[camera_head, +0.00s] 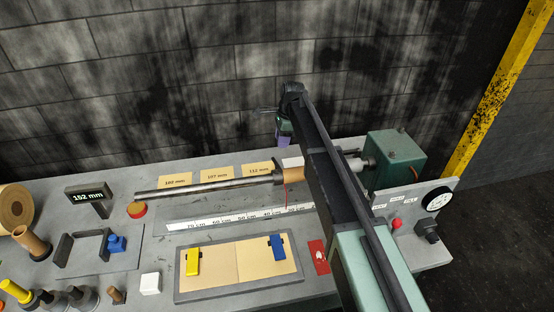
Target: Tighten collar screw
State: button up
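A long grey shaft (205,187) lies level above the bench, running from the left toward a green housing (393,157) at the right. A dark ring (278,177), which looks like a collar, sits around the shaft beside a tan core (294,174). I cannot make out a screw on it. My arm crosses in front of the shaft's right part and hides some of it. The end of my arm is high at the back, beyond the shaft, near a small purple and green piece (284,131). My gripper's fingers cannot be made out there.
A white scale (215,222) runs along the bench below the shaft. A tray (185,296) with tan sheets and yellow and blue clips lies in front. A display (88,197) reads 152 mm. A panel with a dial (437,199) and red button (396,223) stands right.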

aim_at(276, 162)
jog(key=f+n+b, duration=0.3)
jog(key=n, duration=0.4)
jog(key=a+f+n+b, duration=0.1)
jog(key=f+n+b, duration=0.3)
jog(key=n, duration=0.3)
jog(key=s+a+f+n+b, duration=0.1)
jog(key=f+n+b, duration=0.2)
jog(key=n, duration=0.4)
jog(key=shift+f+b, duration=0.4)
jog(key=shift+f, duration=0.05)
jog(key=shift+r, duration=0.1)
grip_shut()
